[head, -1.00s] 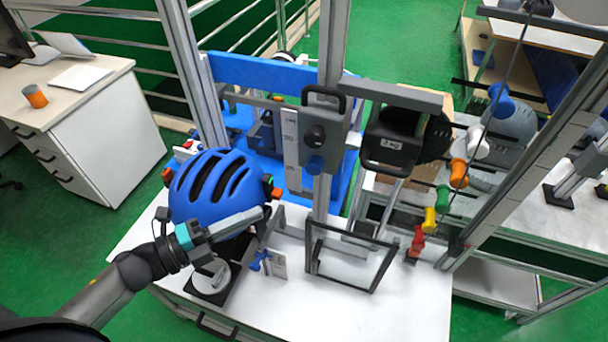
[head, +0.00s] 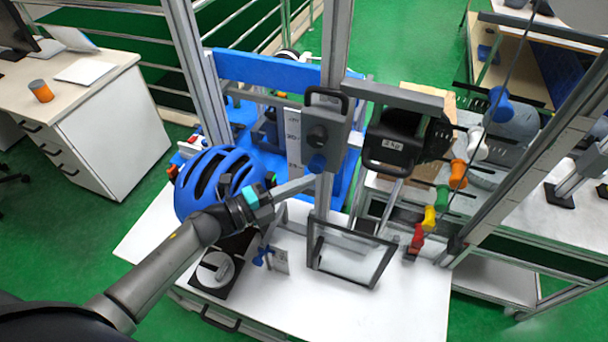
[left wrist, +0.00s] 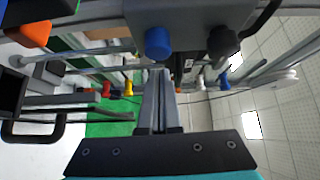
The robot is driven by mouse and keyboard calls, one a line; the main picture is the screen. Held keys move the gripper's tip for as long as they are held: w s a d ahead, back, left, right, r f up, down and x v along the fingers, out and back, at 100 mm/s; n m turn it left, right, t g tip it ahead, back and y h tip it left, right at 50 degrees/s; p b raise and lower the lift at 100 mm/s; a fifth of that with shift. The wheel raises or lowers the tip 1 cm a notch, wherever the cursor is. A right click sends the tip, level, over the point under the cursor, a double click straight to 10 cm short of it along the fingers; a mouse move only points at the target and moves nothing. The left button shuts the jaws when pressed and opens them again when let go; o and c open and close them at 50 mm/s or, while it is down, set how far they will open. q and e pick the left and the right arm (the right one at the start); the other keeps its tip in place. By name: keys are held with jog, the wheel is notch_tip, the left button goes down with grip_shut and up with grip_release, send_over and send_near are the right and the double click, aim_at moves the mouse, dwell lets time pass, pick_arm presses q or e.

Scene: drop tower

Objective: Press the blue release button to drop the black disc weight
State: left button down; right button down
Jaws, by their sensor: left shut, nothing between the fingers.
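The blue release button (head: 317,163) is on the lower part of a grey release box (head: 325,125) on the upright post. In the left wrist view the blue button (left wrist: 158,43) appears just beyond the shut fingertips (left wrist: 160,72), with a small gap in the picture; contact cannot be told. My right gripper is not in view.
A blue helmet (head: 215,182) sits behind my left arm. A clear framed shield (head: 350,255) stands on the white table (head: 400,310) below the post. Coloured knobs (head: 430,218) line the right side. A small blue clamp (head: 263,256) stands near a round dial.

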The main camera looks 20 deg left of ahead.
pick_arm(q)
jog(key=shift+w, duration=0.75)
jog(key=shift+w, duration=0.1)
